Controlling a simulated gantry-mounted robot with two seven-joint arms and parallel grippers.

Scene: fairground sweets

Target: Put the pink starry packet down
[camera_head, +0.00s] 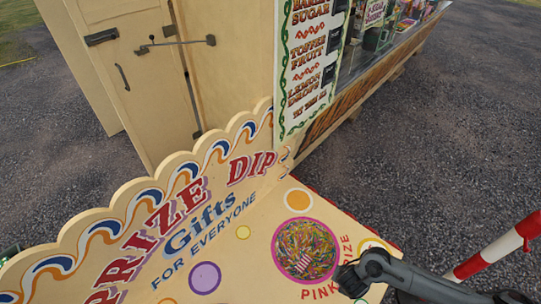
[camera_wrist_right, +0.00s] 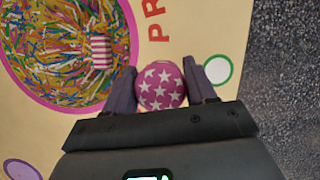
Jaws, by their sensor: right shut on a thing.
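The pink starry packet (camera_wrist_right: 160,86) is round and pink with white stars. In the right wrist view it sits between the two fingers of my right gripper (camera_wrist_right: 160,88), which is shut on it. In the head view my right gripper (camera_head: 350,277) is over the board at the right edge of the round hole; the packet cannot be made out there. I cannot tell whether the packet touches the board. My left gripper is not in view.
The cream Prize Dip board (camera_head: 243,260) has a pink-rimmed round hole full of colourful shreds (camera_head: 300,236). A red-and-white striped thing (camera_wrist_right: 101,50) lies in the shreds. A red-and-white pole (camera_head: 490,250) stands at the right. A sweet stall (camera_head: 350,100) stands behind.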

